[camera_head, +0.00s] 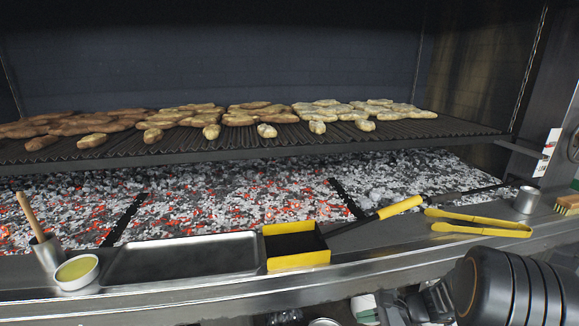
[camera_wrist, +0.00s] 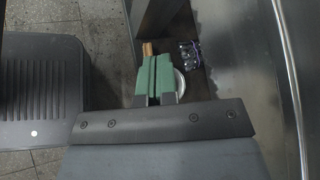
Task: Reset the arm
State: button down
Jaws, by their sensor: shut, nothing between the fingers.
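My gripper (camera_wrist: 153,75) shows in the wrist view with its two green fingers together and nothing between them. It points down toward the floor area beside a metal front. In the head view a dark, rounded part of my arm (camera_head: 505,285) fills the lower right corner, in front of the grill's ledge. My gripper's fingertips cannot be made out clearly in the head view.
Several browned pieces of food (camera_head: 240,118) lie on the grill grate (camera_head: 250,142) above glowing coals (camera_head: 240,195). The ledge holds a steel tray (camera_head: 185,258), yellow box (camera_head: 297,262), yellow tongs (camera_head: 480,220), white bowl (camera_head: 77,285) and steel cup (camera_head: 526,200). Tiled floor (camera_wrist: 100,35) shows below.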

jog(key=s+a+r+n+h+p, duration=0.1)
jog(key=s+r+n+h+p, duration=0.2)
jog(key=r, duration=0.6)
jog(key=s+r+n+h+p, duration=0.4)
jog(key=r+n+p, duration=0.2)
jog(key=r, duration=0.4)
jog(key=s+a+r+n+h+p, duration=0.1)
jog(key=s+r+n+h+p, duration=0.3)
jog(key=r+p, duration=0.3)
notch_tip(320, 180, up, 3)
jog(key=shift+a+r+n+t, duration=0.2)
jog(key=shift+a+n+t, duration=0.2)
jog(key=shift+n, duration=0.3)
jog(key=shift+d, duration=0.1)
